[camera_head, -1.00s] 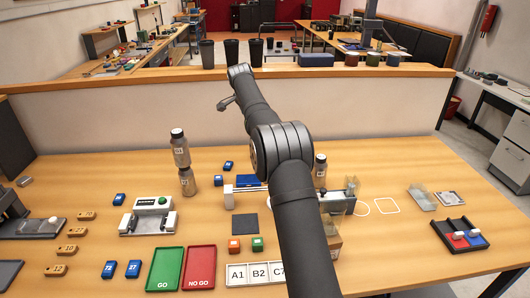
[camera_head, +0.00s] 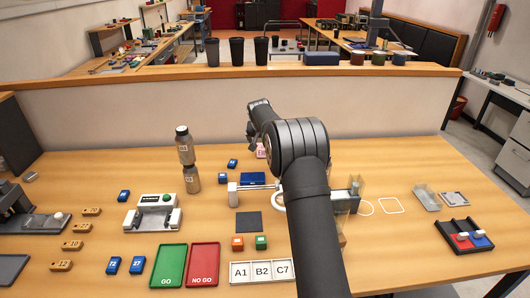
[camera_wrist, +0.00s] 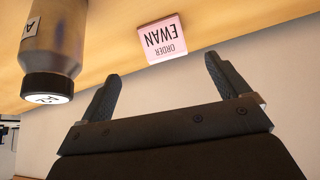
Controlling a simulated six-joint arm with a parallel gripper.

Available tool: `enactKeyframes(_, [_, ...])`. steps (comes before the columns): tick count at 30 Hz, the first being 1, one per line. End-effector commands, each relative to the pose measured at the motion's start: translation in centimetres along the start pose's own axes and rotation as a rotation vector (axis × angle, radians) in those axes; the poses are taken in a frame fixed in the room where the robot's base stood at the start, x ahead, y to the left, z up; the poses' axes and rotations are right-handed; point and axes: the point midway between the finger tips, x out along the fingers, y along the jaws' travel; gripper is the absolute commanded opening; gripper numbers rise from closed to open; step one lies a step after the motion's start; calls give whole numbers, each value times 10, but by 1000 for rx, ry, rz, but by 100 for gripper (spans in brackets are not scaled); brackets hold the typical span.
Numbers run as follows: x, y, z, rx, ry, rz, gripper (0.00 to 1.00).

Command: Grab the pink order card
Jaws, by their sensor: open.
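The pink order card (camera_wrist: 162,39) lies on the wooden table in the wrist view, with "ORDER EWAN" upside down on it. In the head view only a small pink part of the card (camera_head: 261,150) shows beside my arm, toward the back of the table. My gripper (camera_wrist: 160,72) is open and empty, its two fingers spread on either side of the card's direction. The card is beyond the fingertips, not between them.
A bottle with a black cap (camera_wrist: 53,55) stands close to the left finger in the wrist view. A low partition (camera_head: 110,119) runs behind the table. A blue block (camera_head: 232,163) lies near the card.

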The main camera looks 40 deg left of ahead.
Motion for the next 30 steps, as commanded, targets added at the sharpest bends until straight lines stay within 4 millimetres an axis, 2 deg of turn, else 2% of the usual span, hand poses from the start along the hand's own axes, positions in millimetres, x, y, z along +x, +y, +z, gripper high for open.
enactKeyframes(1, [11, 0, 1, 0, -2, 1, 93])
enactKeyframes(7, [41, 0, 1, 1, -1, 0, 93])
enactKeyframes(17, [60, -1, 0, 1, 0, 0, 93])
enactKeyframes(24, [89, -6, 2, 1, -1, 0, 93])
enactKeyframes(30, [104, -5, 1, 3, 2, 0, 93])
